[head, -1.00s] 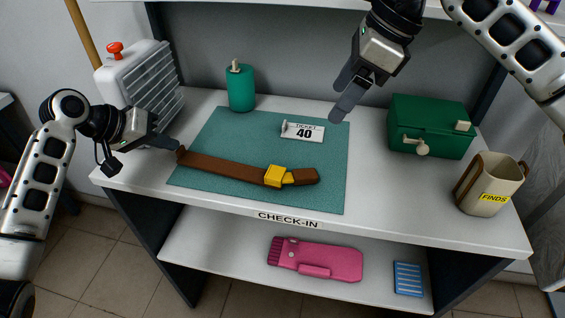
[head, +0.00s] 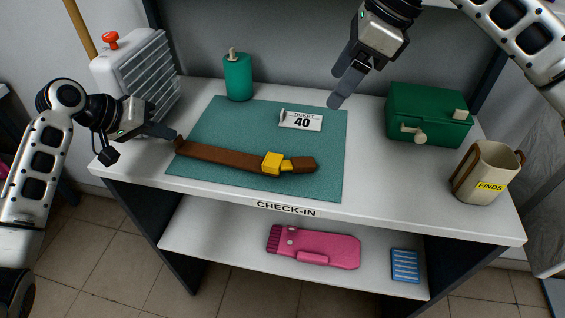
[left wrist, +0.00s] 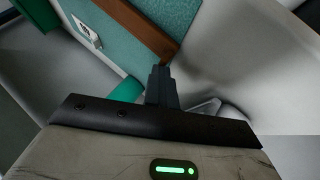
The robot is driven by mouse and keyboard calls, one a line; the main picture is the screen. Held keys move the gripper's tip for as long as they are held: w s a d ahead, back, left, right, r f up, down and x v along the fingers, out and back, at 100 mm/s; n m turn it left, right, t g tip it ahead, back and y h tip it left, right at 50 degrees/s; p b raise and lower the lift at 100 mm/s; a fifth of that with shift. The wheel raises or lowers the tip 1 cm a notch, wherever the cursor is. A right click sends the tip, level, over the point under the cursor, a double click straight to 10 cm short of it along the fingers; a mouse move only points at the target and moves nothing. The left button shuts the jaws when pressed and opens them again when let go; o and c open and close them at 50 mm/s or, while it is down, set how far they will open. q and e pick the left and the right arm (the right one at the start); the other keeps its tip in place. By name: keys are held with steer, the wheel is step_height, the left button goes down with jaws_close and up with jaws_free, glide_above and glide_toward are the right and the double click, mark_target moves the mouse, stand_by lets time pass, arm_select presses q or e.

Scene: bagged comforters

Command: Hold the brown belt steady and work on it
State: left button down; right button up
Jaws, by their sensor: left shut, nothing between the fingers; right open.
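The brown belt (head: 225,154) lies across the teal mat (head: 250,118) on the white counter. A yellow buckle (head: 272,163) sits near its right end. My left gripper (head: 172,135) is shut and empty, with its fingertips right by the belt's left end. In the left wrist view the fingers (left wrist: 161,75) point at the end of the belt (left wrist: 148,32); I cannot tell whether they touch it. My right gripper (head: 341,84) is open and empty above the back of the counter, to the right of the mat's middle and apart from the belt.
A ticket marked 40 (head: 301,120) lies on the mat. Around it stand a teal bottle (head: 238,78), a ribbed white case (head: 138,78), a green box (head: 428,112) and a FINDS mug (head: 487,172). A pink item (head: 313,246) and a blue striped item (head: 405,265) lie on the lower shelf.

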arm_select(q)
steer(key=shift+a+r+p, duration=0.45)
steer(key=shift+a+p, duration=0.1)
steer(key=shift+p, duration=0.05)
steer(key=shift+w+a+r+p, duration=0.15)
steer(key=shift+a+r+p, duration=0.15)
steer(key=shift+r, duration=0.2)
steer(key=shift+w+a+r+p, duration=0.1)
steer(key=shift+a+r+p, duration=0.1)
steer(key=shift+r+p, duration=0.25)
steer(key=shift+w+a+r, duration=0.1)
steer(key=shift+a+r, duration=0.25)
steer(key=shift+r, duration=0.25)
steer(key=shift+w+a+r, duration=0.1)
steer(key=shift+a+r, duration=0.25)
steer(key=shift+r, duration=0.25)
